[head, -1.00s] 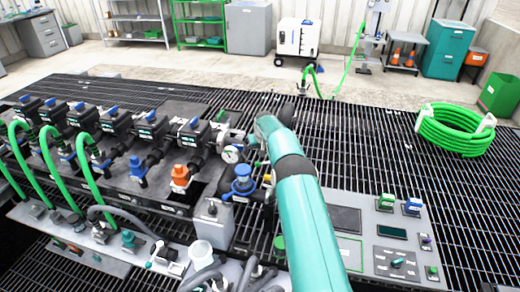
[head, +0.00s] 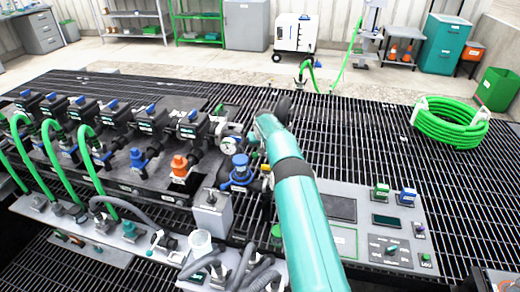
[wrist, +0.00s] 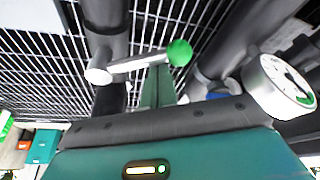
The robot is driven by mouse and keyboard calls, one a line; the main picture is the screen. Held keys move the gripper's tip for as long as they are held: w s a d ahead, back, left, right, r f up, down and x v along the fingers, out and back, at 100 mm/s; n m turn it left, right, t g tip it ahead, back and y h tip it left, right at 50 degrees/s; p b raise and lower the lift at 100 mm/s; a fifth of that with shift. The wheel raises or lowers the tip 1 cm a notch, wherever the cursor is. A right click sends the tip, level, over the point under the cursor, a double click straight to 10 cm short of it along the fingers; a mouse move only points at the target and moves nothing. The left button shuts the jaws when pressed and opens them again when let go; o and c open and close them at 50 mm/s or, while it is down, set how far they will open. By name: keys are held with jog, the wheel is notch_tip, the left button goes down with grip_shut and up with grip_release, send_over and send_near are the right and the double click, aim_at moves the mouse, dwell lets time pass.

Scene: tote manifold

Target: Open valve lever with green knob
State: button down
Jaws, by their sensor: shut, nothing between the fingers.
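The green ball knob (wrist: 180,52) sits at the end of a silver valve lever (wrist: 135,64) in the wrist view. The lever runs left from the knob to a round silver pivot (wrist: 98,74) on a dark pipe, nearly level across the picture. My gripper (wrist: 158,74) is shut and empty. Its narrow green fingers stand just under the lever beside the knob; I cannot tell whether they touch it. In the head view my teal arm covers the fingers, and I cannot make out the knob there.
A round pressure gauge (wrist: 286,86) is close on the right of my gripper; it also shows in the head view (head: 229,146). A blue valve (head: 239,172) and an orange fitting (head: 180,166) stand nearby. A control panel (head: 345,240) lies right of my arm. Open grating surrounds a green hose coil (head: 450,125).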

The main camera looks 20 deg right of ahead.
jog(key=shift+a, duration=0.1)
jog(key=shift+s+n, duration=0.15)
jog(key=shift+n, duration=0.15)
jog(key=shift+s+r, duration=0.1)
jog(key=shift+r, duration=0.1)
